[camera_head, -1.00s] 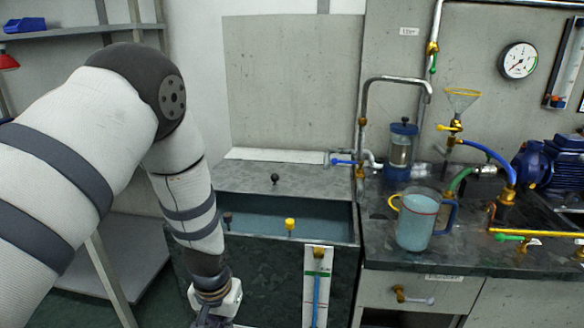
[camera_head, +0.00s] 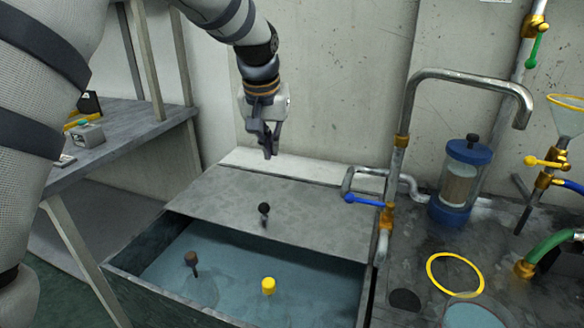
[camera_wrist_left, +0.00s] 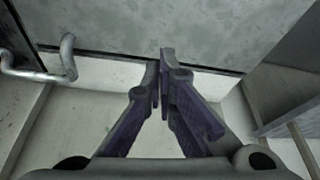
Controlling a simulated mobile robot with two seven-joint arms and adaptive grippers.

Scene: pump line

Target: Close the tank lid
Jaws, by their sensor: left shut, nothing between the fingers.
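The tank (camera_head: 238,312) has an open front part with bluish water. A flat grey plate with a black knob (camera_head: 263,209) near its front edge, seemingly the lid (camera_head: 315,215), covers the rear part. A yellow float (camera_head: 268,286) and a brown knob on a stem (camera_head: 192,259) show in the opening. My left gripper (camera_head: 268,152) is shut and empty, pointing down behind the knob, near the pale rear ledge. In the left wrist view its fingertips (camera_wrist_left: 162,62) meet, with the grey plate beyond and no knob visible. My right gripper is out of view.
A curved metal tap (camera_head: 404,125) and a blue-handled valve (camera_head: 365,201) stand right of the plate. A blue-capped canister (camera_head: 462,175) and a yellow ring (camera_head: 455,274) are farther right. A shelf (camera_head: 125,125) stands left. The wall rises close behind.

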